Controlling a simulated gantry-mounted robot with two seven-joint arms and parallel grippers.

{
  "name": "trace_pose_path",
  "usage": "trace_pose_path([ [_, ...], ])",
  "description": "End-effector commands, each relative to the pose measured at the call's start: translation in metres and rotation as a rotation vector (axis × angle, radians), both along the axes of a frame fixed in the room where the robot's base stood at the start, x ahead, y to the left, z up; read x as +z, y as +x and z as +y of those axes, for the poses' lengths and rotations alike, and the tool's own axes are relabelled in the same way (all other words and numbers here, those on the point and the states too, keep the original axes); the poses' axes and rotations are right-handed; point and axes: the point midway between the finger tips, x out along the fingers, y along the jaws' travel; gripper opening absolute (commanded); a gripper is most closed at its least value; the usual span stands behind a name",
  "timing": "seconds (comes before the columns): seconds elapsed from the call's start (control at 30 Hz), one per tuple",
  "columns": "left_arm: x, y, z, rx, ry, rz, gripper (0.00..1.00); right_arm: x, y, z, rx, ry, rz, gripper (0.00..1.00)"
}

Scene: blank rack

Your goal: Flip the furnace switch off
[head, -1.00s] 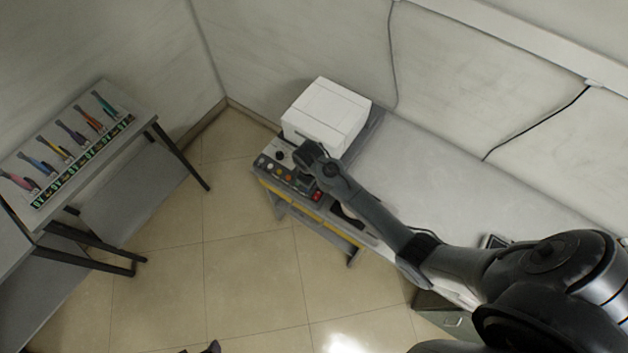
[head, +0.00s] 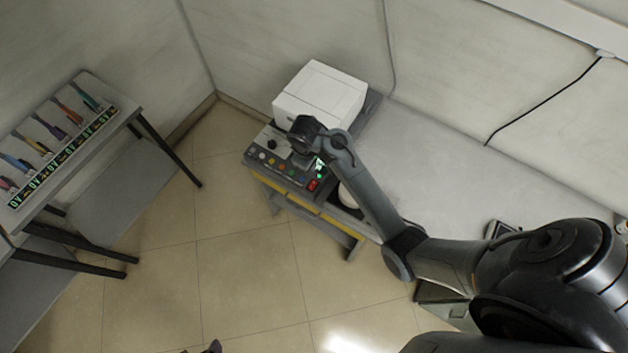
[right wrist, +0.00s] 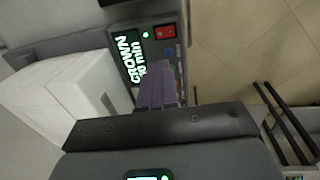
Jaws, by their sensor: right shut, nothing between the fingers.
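The furnace switch (head: 312,185) is a small red rocker at the right end of the grey control panel (head: 262,152), below the white furnace (head: 320,95). In the right wrist view, the red switch (right wrist: 165,31) sits beside a green light, and the lit display (right wrist: 130,58) reads "CROWN 10 min". My right gripper (right wrist: 158,75) is shut and empty, its fingertips over the panel near the display and apart from the switch. In the head view, my right gripper (head: 303,160) is mostly hidden by its wrist. A dark tip at the bottom edge may be my left gripper (head: 213,346).
Several coloured knobs or buttons line the panel's front. A grey bench (head: 440,150) runs right along the wall. A table (head: 120,112) with several coloured tools stands at the left, with open floor between.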

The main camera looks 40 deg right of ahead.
Motion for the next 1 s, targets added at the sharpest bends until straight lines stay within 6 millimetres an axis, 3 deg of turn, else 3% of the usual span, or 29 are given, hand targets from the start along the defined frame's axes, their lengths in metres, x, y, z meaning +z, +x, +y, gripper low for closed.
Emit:
trace_pose_path([
  [0.27,0.002,0.0,0.001,-0.001,0.002,-0.002,0.79,0.0,0.0,0.0,0.0,0.0,0.0,0.0],
  [0.47,0.0,0.0,0.002,-0.006,0.009,-0.002,0.79,-0.013,0.0,-0.002,0.002,-0.002,0.002,0.0],
  [1.0,-0.012,0.0,0.002,-0.007,0.011,-0.002,0.79,-0.105,0.003,-0.014,0.001,-0.003,0.002,0.0],
])
